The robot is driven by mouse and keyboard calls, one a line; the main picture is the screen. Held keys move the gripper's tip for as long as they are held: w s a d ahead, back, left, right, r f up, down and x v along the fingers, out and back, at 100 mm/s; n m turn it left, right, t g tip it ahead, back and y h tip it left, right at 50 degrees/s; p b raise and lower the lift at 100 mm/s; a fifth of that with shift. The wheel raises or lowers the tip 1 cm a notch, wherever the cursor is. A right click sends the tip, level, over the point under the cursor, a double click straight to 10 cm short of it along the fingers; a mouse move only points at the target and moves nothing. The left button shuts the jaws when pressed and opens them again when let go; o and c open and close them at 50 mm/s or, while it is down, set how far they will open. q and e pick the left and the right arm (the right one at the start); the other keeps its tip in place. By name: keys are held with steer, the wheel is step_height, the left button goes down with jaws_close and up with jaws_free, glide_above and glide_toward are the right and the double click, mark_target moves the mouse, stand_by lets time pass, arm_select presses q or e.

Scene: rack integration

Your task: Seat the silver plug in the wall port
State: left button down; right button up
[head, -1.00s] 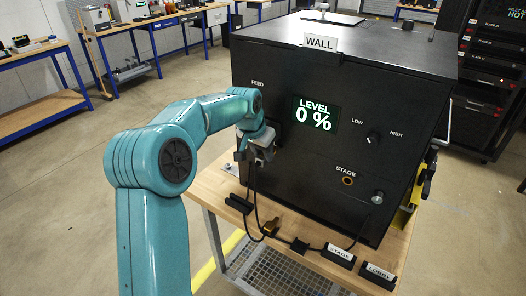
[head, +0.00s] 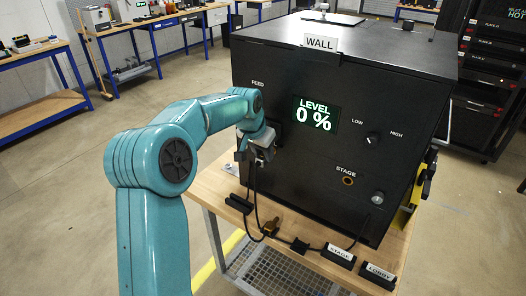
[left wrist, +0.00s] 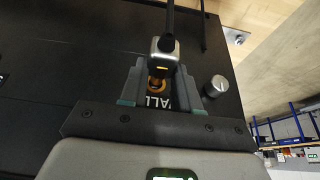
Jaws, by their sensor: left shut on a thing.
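My left gripper (head: 262,152) is at the left of the black box's front panel, below the FEED label, and hides the panel behind it. In the left wrist view its fingers (left wrist: 157,88) are shut on the silver plug (left wrist: 163,57), whose black cable leads away at the top. A brass-ringed port (left wrist: 156,84) shows between the fingers just beside the plug, near lettering that reads WALL. The plug's tip is hidden, so I cannot tell whether it has entered the port. My right gripper is not in view.
The black box (head: 420,105) stands on a wooden cart top (head: 222,190). Its panel has a lit screen reading LEVEL 0 % (head: 315,114), a dial (head: 373,139) and a STAGE port (head: 348,181). A cable and STAGE and LOBBY holders (head: 380,275) lie along the front edge.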

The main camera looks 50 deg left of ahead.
arm_select(q)
steer(key=shift+r, duration=0.1)
steer(key=shift+w+a+p, duration=0.15)
steer(key=shift+w+p, duration=0.3)
steer(key=shift+p, duration=0.1)
steer(key=shift+s+b, duration=0.2)
steer(key=shift+b, duration=0.25)
steer(key=shift+s, duration=0.25)
stand_by(0.3)
